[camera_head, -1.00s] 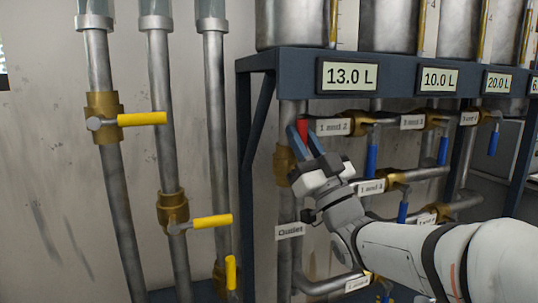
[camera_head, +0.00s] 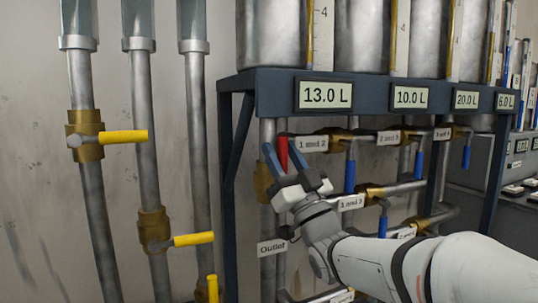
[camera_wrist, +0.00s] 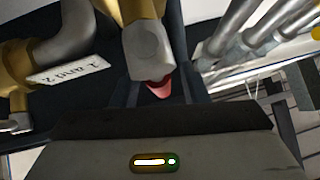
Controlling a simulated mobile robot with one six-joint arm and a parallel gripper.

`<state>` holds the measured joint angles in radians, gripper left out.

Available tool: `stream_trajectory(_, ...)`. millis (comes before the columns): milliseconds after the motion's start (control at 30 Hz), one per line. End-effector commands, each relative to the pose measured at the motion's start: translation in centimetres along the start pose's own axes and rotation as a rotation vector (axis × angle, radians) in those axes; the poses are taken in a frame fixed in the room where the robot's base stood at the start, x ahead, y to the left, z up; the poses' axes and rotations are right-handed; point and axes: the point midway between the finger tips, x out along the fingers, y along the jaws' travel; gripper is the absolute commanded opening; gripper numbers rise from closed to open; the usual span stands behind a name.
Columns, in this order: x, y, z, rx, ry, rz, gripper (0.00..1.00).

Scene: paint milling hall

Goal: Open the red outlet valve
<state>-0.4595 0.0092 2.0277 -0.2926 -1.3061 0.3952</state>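The red valve handle (camera_head: 283,152) stands upright in front of the outlet pipe, under the 13.0 L tank. Its brass valve body (camera_head: 262,183) is partly hidden behind my gripper. An "Outlet" label (camera_head: 272,248) sits lower on the same pipe. My gripper (camera_head: 284,157) is open, with one blue finger on each side of the red handle. Whether the fingers touch the handle cannot be told. In the wrist view the handle's red end (camera_wrist: 158,89) shows below the round grey valve stem (camera_wrist: 149,42), ahead of my gripper's dark body.
Blue-handled valves, such as one on the "1 and 2" pipe (camera_head: 350,176), lie right of my gripper. Yellow-handled valves (camera_head: 124,136) are on pipes at left. The dark frame (camera_head: 245,93) carries the tanks above. My forearm passes in front of the lower pipes.

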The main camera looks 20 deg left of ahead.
Motion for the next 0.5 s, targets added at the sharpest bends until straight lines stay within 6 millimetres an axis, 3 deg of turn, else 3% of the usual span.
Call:
stream_trajectory(267,-0.6,0.0,0.0,-0.001,0.001,0.001,0.41)
stream_trajectory(500,-4.5,0.0,0.0,-0.001,-0.001,0.001,0.41)
